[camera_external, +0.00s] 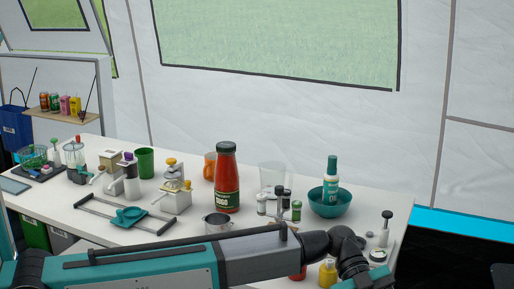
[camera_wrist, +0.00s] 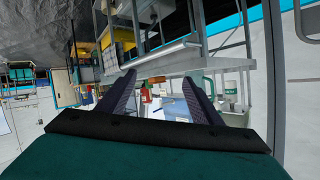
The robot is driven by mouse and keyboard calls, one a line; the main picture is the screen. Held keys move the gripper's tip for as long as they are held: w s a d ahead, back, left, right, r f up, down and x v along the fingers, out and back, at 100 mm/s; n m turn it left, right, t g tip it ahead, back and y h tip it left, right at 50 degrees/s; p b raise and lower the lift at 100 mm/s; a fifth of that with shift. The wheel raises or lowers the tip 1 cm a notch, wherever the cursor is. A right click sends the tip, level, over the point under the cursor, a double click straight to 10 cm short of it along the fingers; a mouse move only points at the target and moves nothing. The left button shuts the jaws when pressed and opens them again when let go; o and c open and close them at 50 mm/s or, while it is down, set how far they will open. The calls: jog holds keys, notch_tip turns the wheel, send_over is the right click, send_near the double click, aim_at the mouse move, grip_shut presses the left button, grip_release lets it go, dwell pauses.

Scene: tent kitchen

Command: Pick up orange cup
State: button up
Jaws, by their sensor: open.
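The orange cup (camera_external: 209,165) stands upright on the white table (camera_external: 62,201) in the external view. It is partly hidden behind the tall red sauce bottle (camera_external: 227,180) with a dark lid. My arm crosses the bottom of the external view, and its wrist bends down at the right, with the fingers out of sight there. In the wrist view my gripper (camera_wrist: 157,88) is open, with two dark fingers spread apart and nothing held between them. I cannot make out the orange cup for sure in the wrist view.
A green cup (camera_external: 146,163), a clear glass (camera_external: 272,176), a small metal pot (camera_external: 217,224), spice jars and a teal bowl (camera_external: 329,207) with a bottle in it crowd the table around the cup. The wrist view shows metal shelving (camera_wrist: 172,58) ahead.

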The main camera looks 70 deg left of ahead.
jog(key=w+a+r+n+t+p, duration=0.1)
jog(key=a+r+n+t+p, duration=0.35)
jog(key=a, duration=1.15)
jog(key=w+a+r+m+t, duration=0.15)
jog(key=a+r, duration=0.65)
jog(key=a, duration=0.8)
jog(key=n+t+y+p, duration=0.3)
jog(key=n+p, duration=0.4)
jog(key=n, duration=0.2)
send_over(223, 227)
jog(key=s+d, duration=0.2)
notch_tip(223, 227, down, 6)
jog(key=shift+a, duration=0.25)
jog(key=shift+f, duration=0.1)
jog(key=shift+f+p, duration=0.9)
jog(key=shift+f, duration=3.1)
jog(key=shift+p+x, duration=0.3)
jog(key=shift+x, duration=0.7)
jog(key=shift+w+d+f, duration=0.1)
jog(key=shift+d, duration=0.15)
